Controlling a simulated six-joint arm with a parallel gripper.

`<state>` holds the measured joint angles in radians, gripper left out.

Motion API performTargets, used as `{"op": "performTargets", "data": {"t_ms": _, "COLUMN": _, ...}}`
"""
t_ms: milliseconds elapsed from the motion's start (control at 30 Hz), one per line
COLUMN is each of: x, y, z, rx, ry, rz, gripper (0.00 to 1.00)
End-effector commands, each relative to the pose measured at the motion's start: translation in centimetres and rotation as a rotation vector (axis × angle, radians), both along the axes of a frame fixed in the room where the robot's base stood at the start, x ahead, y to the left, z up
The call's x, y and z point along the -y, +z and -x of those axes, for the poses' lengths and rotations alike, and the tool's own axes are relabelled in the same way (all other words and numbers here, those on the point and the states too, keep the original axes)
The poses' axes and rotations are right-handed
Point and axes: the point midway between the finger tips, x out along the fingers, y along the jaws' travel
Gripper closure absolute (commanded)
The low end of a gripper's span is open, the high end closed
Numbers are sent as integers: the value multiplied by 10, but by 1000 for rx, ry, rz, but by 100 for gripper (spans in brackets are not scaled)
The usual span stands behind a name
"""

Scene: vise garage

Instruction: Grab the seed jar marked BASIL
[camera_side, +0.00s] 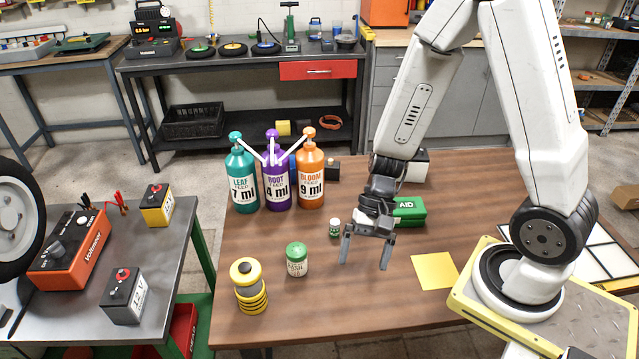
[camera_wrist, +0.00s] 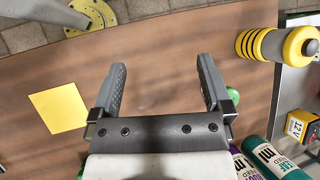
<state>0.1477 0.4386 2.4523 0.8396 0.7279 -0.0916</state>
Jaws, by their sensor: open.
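A jar with a green lid and pale label (camera_side: 297,261) stands upright on the wooden table in the side view. I cannot read its label surely. Neither can be confirmed as BASIL. My gripper (camera_side: 366,264) points down above the table, to the right of both jars, open and empty. In the wrist view my gripper (camera_wrist: 162,65) has only bare table between its fingers. A green round object (camera_wrist: 234,96) shows partly behind the right finger; I cannot tell which jar it is.
A yellow-black striped bottle (camera_side: 248,287) stands left of the larger jar. LEAF (camera_side: 241,178), ROOT (camera_side: 277,183) and BLOOM (camera_side: 311,178) pump bottles stand behind. A yellow sheet (camera_side: 433,271) lies right. The front table middle is clear.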

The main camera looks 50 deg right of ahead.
Motion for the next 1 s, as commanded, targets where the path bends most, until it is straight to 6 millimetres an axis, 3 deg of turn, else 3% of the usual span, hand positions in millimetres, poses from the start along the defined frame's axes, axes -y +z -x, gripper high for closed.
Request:
{"op": "performTargets", "data": {"t_ms": 233, "x": -20, "y": -15, "z": -14, "rx": -149, "ry": -315, "rz": -213, "gripper": 0}}
{"op": "performTargets", "data": {"t_ms": 467, "x": -26, "y": -30, "z": -40, "rx": -229, "ry": -620, "rz": -396, "gripper": 0}}
{"op": "performTargets", "data": {"t_ms": 667, "x": -17, "y": -48, "z": -67, "rx": -254, "ry": -895, "rz": -533, "gripper": 0}}
{"op": "performTargets", "data": {"t_ms": 1000, "x": 19, "y": -83, "z": -98, "rx": -214, "ry": -1290, "rz": -682, "gripper": 0}}
